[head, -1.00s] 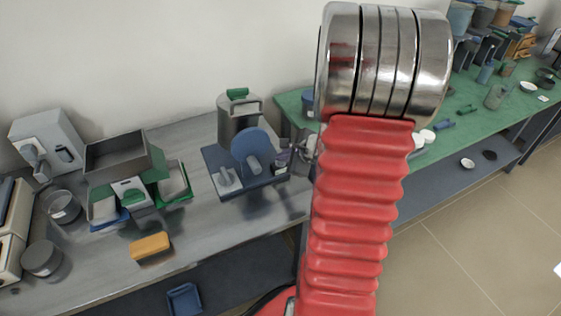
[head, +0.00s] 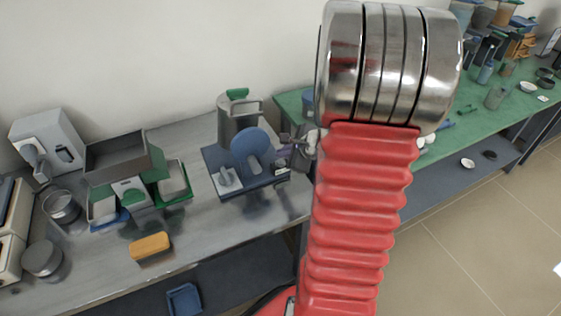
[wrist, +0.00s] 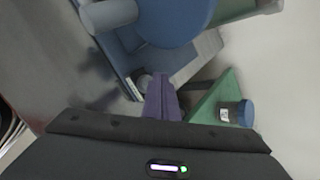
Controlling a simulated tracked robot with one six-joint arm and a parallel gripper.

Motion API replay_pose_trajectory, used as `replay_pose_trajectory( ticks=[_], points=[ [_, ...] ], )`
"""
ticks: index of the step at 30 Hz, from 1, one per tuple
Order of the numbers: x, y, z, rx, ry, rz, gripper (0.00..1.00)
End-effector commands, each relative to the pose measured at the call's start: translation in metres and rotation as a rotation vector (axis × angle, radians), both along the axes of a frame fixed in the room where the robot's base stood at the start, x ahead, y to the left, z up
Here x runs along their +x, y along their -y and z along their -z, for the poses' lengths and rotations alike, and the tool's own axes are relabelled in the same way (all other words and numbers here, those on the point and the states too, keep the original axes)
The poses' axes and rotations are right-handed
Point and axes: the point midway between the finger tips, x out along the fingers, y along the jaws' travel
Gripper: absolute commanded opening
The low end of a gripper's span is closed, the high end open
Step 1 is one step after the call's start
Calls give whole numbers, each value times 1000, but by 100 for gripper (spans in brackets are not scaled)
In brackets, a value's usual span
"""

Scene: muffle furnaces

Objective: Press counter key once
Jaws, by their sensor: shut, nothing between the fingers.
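A device with a blue base (head: 218,188), an upright blue disc (head: 246,146) and a grey-blue cylinder stands on the grey bench. A small dark and white part (head: 282,168) sits at the base's right end; I cannot make out a key on it. My gripper (head: 285,151), with purple fingers, is just above and beside that end, partly hidden by my wrist.
A metal canister (head: 238,112) with a green handle stands behind the device. A balance-like box (head: 118,160), grey pots and a yellow block (head: 150,246) are to the left. The green table (head: 295,103) adjoins on the right. A blue-lidded jar (wrist: 238,113) shows in the wrist view.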

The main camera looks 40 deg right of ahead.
Motion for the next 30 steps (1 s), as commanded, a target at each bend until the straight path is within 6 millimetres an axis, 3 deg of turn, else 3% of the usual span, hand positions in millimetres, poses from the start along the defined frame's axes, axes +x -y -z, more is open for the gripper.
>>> replay_pose_trajectory(
  ticks=[11,30],
  points=[
    [0,0,-4,-2,1,-1,0],
    [0,0,-48,-2,1,-1,0]
  ],
)
